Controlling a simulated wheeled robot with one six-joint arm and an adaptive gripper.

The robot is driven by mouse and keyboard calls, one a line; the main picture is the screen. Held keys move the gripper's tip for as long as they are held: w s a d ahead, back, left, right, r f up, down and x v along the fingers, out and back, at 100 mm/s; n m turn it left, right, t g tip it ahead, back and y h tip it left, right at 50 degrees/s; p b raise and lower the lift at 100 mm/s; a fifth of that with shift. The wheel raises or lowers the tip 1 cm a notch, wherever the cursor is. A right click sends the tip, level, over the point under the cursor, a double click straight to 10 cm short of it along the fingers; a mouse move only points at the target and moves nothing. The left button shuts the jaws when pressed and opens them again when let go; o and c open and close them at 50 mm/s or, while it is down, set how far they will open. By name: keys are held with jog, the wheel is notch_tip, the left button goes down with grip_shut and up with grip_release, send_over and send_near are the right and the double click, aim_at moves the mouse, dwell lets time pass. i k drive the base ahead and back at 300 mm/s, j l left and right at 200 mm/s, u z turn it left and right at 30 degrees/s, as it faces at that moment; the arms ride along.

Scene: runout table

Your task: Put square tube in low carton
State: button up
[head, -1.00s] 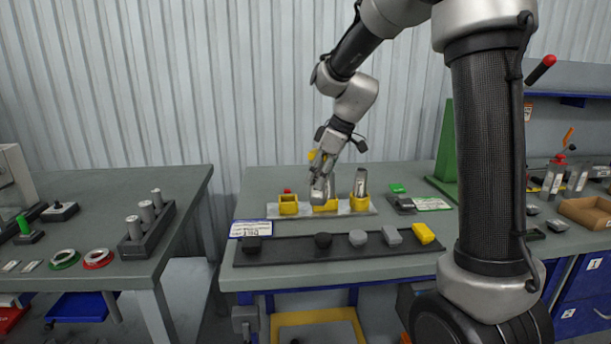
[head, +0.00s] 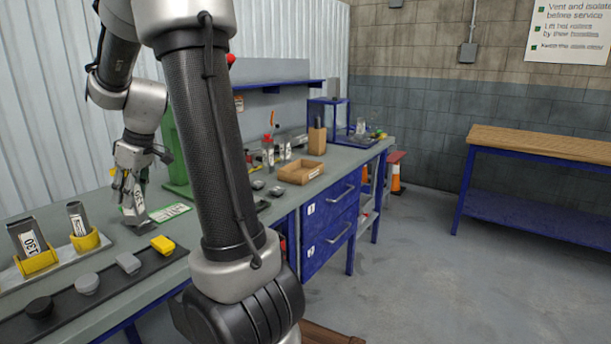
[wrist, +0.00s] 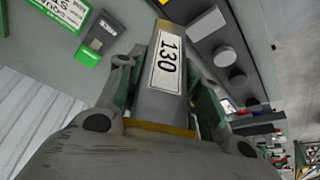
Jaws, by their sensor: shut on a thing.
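My gripper (head: 130,182) is shut on a grey square tube with a white label reading 130, clear in the wrist view (wrist: 168,85). The low carton (head: 290,177) is an open brown box on the bench to the right, apart from the gripper. My own arm stands between them in the picture.
Two labelled grey pieces (head: 30,238) (head: 75,216) stand in yellow holders at left. A dark strip (head: 65,313) bears grey blocks and a yellow block (head: 162,244). A label card (head: 170,212) lies near the gripper. A green upright (head: 176,150) stands behind; a wooden block (head: 317,137) is beyond the carton.

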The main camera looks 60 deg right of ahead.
aim_at(301, 171)
jog(key=l+z, duration=0.2)
jog(key=l, duration=0.35)
jog(key=l+z, duration=0.25)
jog(key=l, duration=0.3)
jog(key=i+l+z, duration=0.2)
jog(key=l, duration=0.3)
jog(key=i+l+z, duration=0.1)
jog(key=i+z, duration=0.2)
